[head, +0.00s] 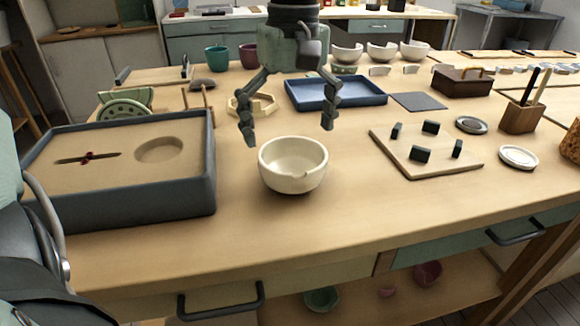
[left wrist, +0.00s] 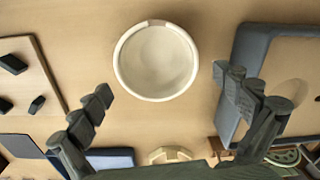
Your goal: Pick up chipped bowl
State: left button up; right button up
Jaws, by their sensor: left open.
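The chipped bowl (head: 292,166) is cream white and stands upright on the wooden table near its front edge. My left gripper (head: 289,137) is open and empty above and just behind the bowl, with one finger on each side. In the left wrist view the bowl (left wrist: 156,61) lies beyond the spread fingertips (left wrist: 168,90), apart from both. My right gripper is not in view.
A grey-walled sand tray (head: 190,205) stands left of the bowl. A board (head: 432,165) with dark blocks lies to the right, and a blue tray (head: 337,103) lies behind. White bowls (head: 382,52) stand at the back. The table in front of the bowl is clear.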

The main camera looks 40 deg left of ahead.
aim_at(294, 158)
pick_arm(q)
jog(key=f, duration=0.2)
jog(key=d+f, duration=0.1)
jog(key=f, duration=0.1)
jog(key=shift+s, duration=0.1)
jog(key=shift+f, duration=0.55)
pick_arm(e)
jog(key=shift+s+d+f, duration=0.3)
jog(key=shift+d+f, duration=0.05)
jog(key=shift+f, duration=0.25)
pick_arm(q)
jog(key=shift+c, duration=0.6)
jog(key=shift+a, duration=0.1)
jog(key=c, duration=0.6)
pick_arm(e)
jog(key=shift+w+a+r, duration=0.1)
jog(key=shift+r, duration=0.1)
pick_arm(q)
jog(key=shift+r, duration=0.15)
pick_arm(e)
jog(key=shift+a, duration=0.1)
